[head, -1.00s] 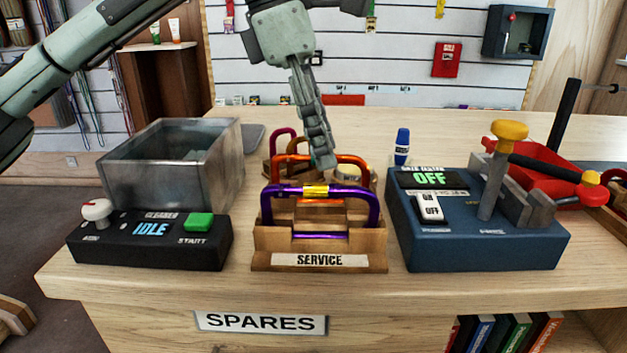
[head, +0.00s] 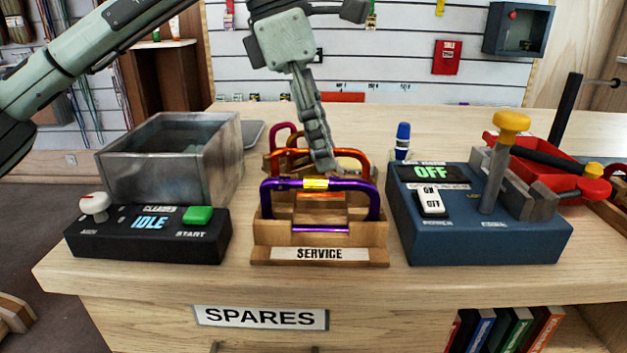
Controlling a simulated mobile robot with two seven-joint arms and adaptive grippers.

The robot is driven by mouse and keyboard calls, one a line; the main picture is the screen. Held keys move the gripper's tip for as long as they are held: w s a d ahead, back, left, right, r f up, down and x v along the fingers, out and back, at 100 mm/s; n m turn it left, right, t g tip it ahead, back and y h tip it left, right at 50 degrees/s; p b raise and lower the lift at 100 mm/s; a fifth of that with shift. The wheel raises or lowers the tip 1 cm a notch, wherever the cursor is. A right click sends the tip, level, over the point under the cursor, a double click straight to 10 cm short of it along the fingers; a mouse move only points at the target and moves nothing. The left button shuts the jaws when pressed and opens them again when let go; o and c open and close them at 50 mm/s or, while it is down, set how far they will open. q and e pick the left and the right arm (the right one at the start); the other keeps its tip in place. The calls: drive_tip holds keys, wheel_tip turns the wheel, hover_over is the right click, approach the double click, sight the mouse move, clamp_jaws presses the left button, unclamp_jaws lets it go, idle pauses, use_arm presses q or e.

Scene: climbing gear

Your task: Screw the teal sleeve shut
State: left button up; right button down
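No teal sleeve shows in the head view; it may be hidden behind my gripper or the nearer carabiners. A wooden rack (head: 275,232) marked SERVICE holds several carabiners one behind another. The front one is a purple carabiner (head: 268,206) with a gold sleeve (head: 316,183). My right gripper is not in view.
A metal tank (head: 150,182) with a black cleaner panel (head: 110,243) reading IDLE stands left. A blue tester (head: 500,245) reading OFF, with a yellow-knobbed lever (head: 512,121), stands right.

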use_arm(q)
drive_tip(key=shift+f+b, duration=0.4)
drive_tip(key=shift+f, duration=0.3)
drive_tip(key=shift+s+b, duration=0.3)
drive_tip(key=shift+s, duration=0.4)
drive_tip(key=shift+r, duration=0.15)
drive_tip(key=shift+r+p, duration=1.1)
drive_tip(key=shift+r, duration=0.25)
drive_tip(key=shift+w+p, duration=0.35)
drive_tip(key=shift+w, duration=0.4)
drive_tip(key=shift+f, duration=0.3)
